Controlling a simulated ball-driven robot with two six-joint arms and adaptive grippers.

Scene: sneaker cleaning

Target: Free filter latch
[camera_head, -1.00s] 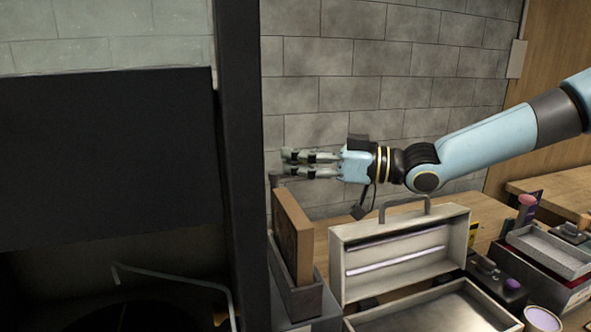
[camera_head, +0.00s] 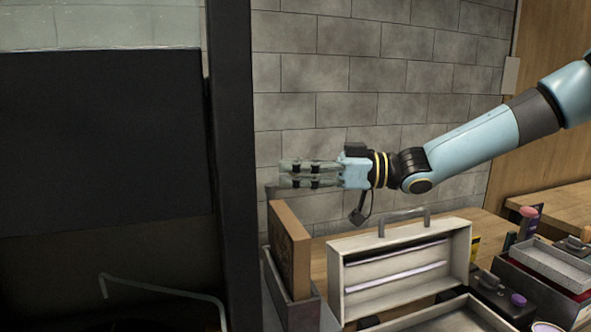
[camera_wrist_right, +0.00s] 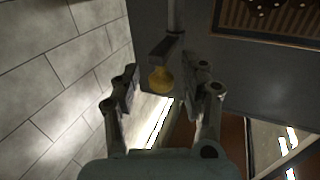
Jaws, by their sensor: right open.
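In the wrist view, a dark block with a rounded yellow knob (camera_wrist_right: 160,79) hangs at the end of a grey rod and may be the latch. It appears between the fingers of my right gripper (camera_wrist_right: 166,88). The fingers are open, and I see no contact with the knob. In the head view, my right gripper (camera_head: 284,175) points left in front of the wall, above a brown panel (camera_head: 290,250) in a narrow grey holder (camera_head: 300,312), possibly the filter. The knob cannot be made out in the head view. My left gripper is out of view.
A dark post (camera_head: 232,160) stands just left of my right gripper. An open pale case (camera_head: 400,253) with a raised handle sits below the arm. A grey tray (camera_head: 550,262) is at the right. A bent grey tube (camera_head: 160,287) is low at left.

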